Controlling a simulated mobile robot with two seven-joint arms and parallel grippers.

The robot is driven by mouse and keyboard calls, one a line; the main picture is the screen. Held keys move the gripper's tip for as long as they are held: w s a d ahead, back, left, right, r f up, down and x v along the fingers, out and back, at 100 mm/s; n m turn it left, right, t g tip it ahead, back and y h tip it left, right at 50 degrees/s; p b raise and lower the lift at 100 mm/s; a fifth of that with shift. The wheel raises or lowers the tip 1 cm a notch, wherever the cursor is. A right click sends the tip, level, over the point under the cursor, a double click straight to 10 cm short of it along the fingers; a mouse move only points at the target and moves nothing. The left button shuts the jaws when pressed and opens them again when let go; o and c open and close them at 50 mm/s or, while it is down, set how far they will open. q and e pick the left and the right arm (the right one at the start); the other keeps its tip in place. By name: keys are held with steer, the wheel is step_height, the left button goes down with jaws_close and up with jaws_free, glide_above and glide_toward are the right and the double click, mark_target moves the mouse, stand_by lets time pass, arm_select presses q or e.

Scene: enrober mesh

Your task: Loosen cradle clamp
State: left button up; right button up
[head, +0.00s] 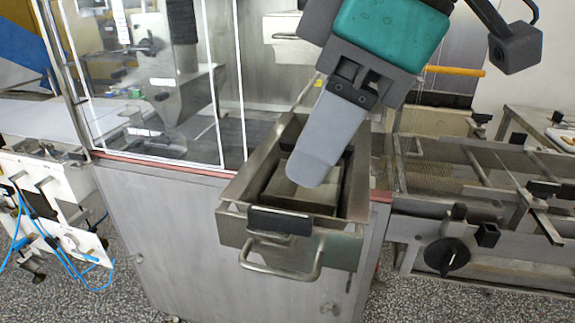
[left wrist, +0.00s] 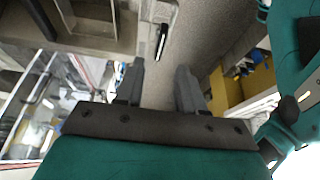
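My left gripper (head: 318,170), teal with grey fingers, reaches down from the top in the head view. Its fingers overlap there and appear in front of an open metal tray. In the left wrist view its two fingers (left wrist: 157,72) stand apart with nothing between them. A black round knob (head: 446,256) sits on the front rail of the mesh conveyor frame (head: 405,228), right of the tray and apart from the gripper. It may be the cradle clamp; I cannot tell for certain. My right gripper does not show.
The metal tray (head: 232,193) has a front loop handle (head: 285,272) and a black grip plate (head: 279,220). A glass-walled machine (head: 150,90) stands left of it. A yellow bar (head: 455,71) is behind. Speckled floor (head: 405,302) is open in front of the conveyor.

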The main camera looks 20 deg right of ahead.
arm_select(q)
steer(key=p+v, duration=0.1)
steer(key=v, duration=0.4)
steer(key=shift+r+p, duration=0.3)
